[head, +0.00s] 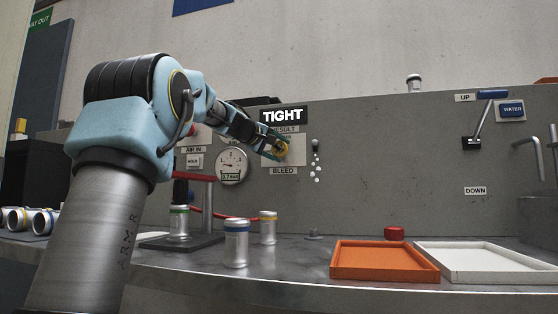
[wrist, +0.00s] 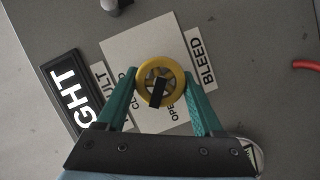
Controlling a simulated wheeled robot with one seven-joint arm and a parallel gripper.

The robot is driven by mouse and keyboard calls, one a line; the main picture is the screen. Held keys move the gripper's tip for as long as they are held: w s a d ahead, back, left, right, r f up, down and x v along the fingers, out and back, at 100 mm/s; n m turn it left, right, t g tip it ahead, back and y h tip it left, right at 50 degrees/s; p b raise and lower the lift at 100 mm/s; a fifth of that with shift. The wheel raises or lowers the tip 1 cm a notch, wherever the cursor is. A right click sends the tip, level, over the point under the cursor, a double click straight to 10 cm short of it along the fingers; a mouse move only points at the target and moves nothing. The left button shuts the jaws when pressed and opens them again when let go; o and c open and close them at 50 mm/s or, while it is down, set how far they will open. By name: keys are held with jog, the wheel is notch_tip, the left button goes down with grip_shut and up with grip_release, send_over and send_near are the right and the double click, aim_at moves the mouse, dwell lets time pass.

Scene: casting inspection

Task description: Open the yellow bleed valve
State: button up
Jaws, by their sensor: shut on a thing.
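The yellow bleed valve (wrist: 160,84) is a round handwheel with a dark bar across it, mounted on a plate marked CLOSED and OPEN, partly covered. In the wrist view my gripper (wrist: 160,92) has its two green fingers on either side of the wheel, shut on its rim. In the head view the valve (head: 280,149) shows at the tip of my outstretched arm, on the grey panel above the BLEED label (head: 284,171). My gripper (head: 272,147) partly hides the plate there.
A TIGHT sign (head: 284,116) hangs above the valve. A pressure gauge (head: 232,165) is to its left. On the bench stand silver castings (head: 236,245), a red button (head: 394,233), an orange tray (head: 383,261) and a white tray (head: 480,262). A lever (head: 480,125) is at right.

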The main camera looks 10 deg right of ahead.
jog(key=n+b, duration=0.2)
jog(key=n+h+b, duration=0.1)
jog(key=b, duration=0.1)
jog(key=shift+f+n+t+h, duration=0.3)
jog(key=shift+f+n, duration=0.1)
jog(key=shift+r+n+t+h+b, duration=0.15)
jog(key=shift+n+t+h+b, duration=0.3)
jog(key=shift+n+b, duration=1)
jog(key=o, duration=1.4)
jog(key=shift+r, duration=0.1)
jog(key=b+v, duration=0.2)
jog(key=v, duration=0.8)
jog(key=shift+s+a, duration=0.25)
jog(key=shift+a, duration=0.1)
